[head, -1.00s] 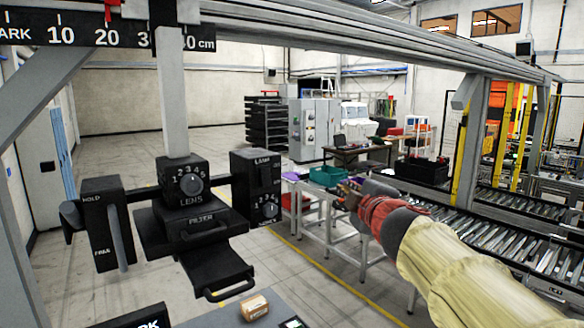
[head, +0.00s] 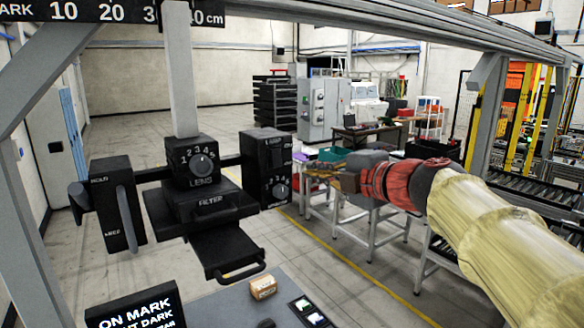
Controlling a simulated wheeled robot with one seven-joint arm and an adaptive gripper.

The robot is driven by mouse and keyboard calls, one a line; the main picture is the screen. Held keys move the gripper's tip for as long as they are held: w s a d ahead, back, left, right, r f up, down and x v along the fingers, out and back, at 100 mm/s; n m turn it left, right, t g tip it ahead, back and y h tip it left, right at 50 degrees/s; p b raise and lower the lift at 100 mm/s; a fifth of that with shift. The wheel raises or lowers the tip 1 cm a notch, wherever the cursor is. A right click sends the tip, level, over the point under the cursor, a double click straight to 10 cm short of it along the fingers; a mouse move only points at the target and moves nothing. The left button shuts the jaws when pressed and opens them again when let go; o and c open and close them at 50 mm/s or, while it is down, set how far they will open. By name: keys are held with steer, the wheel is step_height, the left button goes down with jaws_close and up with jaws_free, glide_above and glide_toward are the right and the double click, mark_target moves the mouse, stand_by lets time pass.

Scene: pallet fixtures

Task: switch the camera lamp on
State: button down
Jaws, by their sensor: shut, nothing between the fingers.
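The camera rig hangs on a grey post. Its right black box (head: 267,165) carries a small switch near the top, where the lamp label showed earlier, and a numbered dial (head: 280,190) below. The switch's position is too small to tell. My gripper (head: 309,172) reaches in from the right, shut and empty, its tip just right of this box; I cannot tell whether it touches. A lens dial (head: 202,165) sits mid-rig, above the filter block (head: 208,203). A left box with a lever (head: 128,215) is marked HOLD. A dark screen (head: 135,312) reads "ON MARK" and, partly cut, "DARK".
A black tray with a handle (head: 228,255) juts out below the filter block. A small cardboard box (head: 262,287) and a lit panel (head: 310,312) lie on the grey surface beneath. The grey overhead beam (head: 400,37) crosses above. Tables and conveyors stand behind my arm.

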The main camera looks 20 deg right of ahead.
mark_target(277, 166)
steer(key=p+x, duration=0.1)
steer(key=x, duration=1.3)
steer(key=shift+f, duration=0.15)
